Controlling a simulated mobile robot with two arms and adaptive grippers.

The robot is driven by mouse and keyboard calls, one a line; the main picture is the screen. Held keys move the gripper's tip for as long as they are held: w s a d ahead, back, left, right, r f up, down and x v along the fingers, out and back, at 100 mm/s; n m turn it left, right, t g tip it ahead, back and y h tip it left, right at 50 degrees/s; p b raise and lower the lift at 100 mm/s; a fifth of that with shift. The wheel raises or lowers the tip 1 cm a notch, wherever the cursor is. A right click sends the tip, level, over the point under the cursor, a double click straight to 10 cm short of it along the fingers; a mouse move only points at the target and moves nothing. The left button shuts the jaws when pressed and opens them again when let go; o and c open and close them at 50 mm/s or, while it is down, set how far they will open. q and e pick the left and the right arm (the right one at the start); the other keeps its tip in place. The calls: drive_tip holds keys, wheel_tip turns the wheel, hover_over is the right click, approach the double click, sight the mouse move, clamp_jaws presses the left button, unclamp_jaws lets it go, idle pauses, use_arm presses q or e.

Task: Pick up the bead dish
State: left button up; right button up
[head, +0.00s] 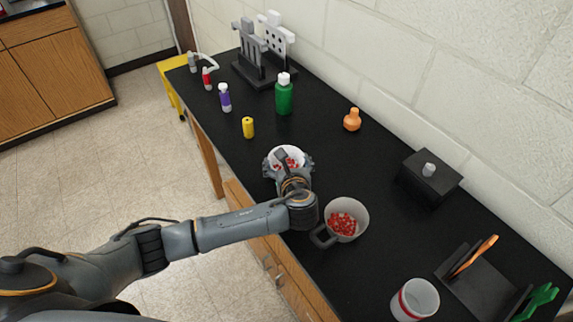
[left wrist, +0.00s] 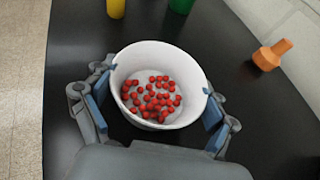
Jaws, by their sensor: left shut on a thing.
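The bead dish (head: 289,152) is a white round bowl with red beads in the bottom, at the middle of the black counter. In the left wrist view the dish (left wrist: 160,56) fills the centre, upright, with its beads gathered low inside. My left gripper (head: 288,163) reaches over the counter from the left and is shut on the dish, one finger on each outer side of its wall. I cannot tell whether the dish's base touches the counter. My right gripper is not in view.
A grey mug of red beads (head: 345,221) stands close to my left wrist. A yellow cylinder (head: 248,127), a green bottle (head: 284,97) and an orange flask (head: 352,120) stand beyond the dish. A black box (head: 430,178) is to the right. A red-banded white cup (head: 414,300) stands near.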

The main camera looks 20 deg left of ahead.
use_arm(q)
drive_tip(key=s+d+r+b, duration=0.2)
drive_tip(key=s+d+r, duration=0.5)
drive_tip(key=s+r, duration=0.5)
drive_tip(key=s+d+f+m+h+p, duration=0.1)
drive_tip(key=s+d+m+h+p, duration=0.1)
drive_tip(key=d+p, duration=0.3)
drive_tip(key=s+d+f+m+h+p, duration=0.1)
drive_tip(key=d+m+h+p, duration=0.3)
drive_tip(key=d, duration=0.7)
drive_tip(key=s+d+f+m+h+p, duration=0.2)
drive_tip(key=s+d+m+h+p, duration=0.1)
drive_tip(key=d+p, duration=0.3)
drive_tip(key=shift+s+d+t+h, duration=0.4)
drive_tip(key=shift+s+d+h, duration=0.15)
drive_tip(key=shift+d, duration=0.65)
drive_tip(key=shift+f, duration=0.1)
